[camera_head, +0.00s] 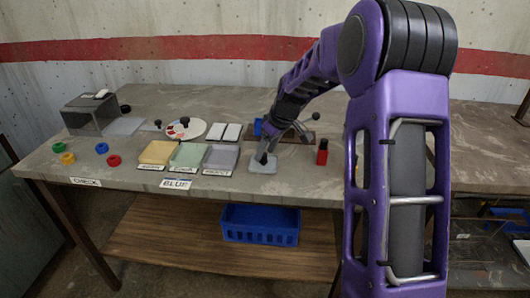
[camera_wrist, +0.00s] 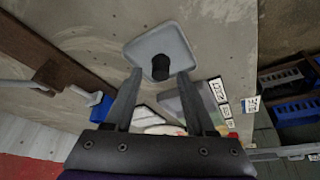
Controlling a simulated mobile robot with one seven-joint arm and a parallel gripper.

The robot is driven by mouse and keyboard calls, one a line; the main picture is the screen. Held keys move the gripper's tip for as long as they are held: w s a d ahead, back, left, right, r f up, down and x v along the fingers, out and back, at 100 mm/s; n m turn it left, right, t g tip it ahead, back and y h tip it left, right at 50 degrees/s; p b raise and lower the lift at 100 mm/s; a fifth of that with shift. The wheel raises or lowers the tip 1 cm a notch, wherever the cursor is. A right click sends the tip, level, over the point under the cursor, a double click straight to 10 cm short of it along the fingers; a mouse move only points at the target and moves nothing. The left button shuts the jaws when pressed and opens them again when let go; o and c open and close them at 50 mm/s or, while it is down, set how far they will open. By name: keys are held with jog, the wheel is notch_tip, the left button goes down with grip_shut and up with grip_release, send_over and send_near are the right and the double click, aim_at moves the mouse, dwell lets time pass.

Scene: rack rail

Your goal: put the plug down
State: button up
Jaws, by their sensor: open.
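A black cylindrical plug (camera_wrist: 160,69) stands on a light grey square pad (camera_wrist: 176,38) in the wrist view. In the head view the pad (camera_head: 262,168) lies near the table's front edge, with the dark plug (camera_head: 263,157) on it, partly hidden by my fingers. My gripper (camera_wrist: 160,74) is open, with one finger on each side of the plug and a visible gap on both sides. In the head view my gripper (camera_head: 269,147) is low over the pad. Whether the fingertips reach down past the plug's top is hard to tell.
A red block (camera_head: 322,152) stands right of the pad. Coloured rings (camera_head: 101,148) and a grey box (camera_head: 91,115) sit farther left. A blue crate (camera_head: 260,225) is on the lower shelf.

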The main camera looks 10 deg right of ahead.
jog(key=p+v, duration=0.1)
jog(key=v, duration=0.9)
jog(key=shift+r, duration=0.35)
jog(key=shift+s, duration=0.15)
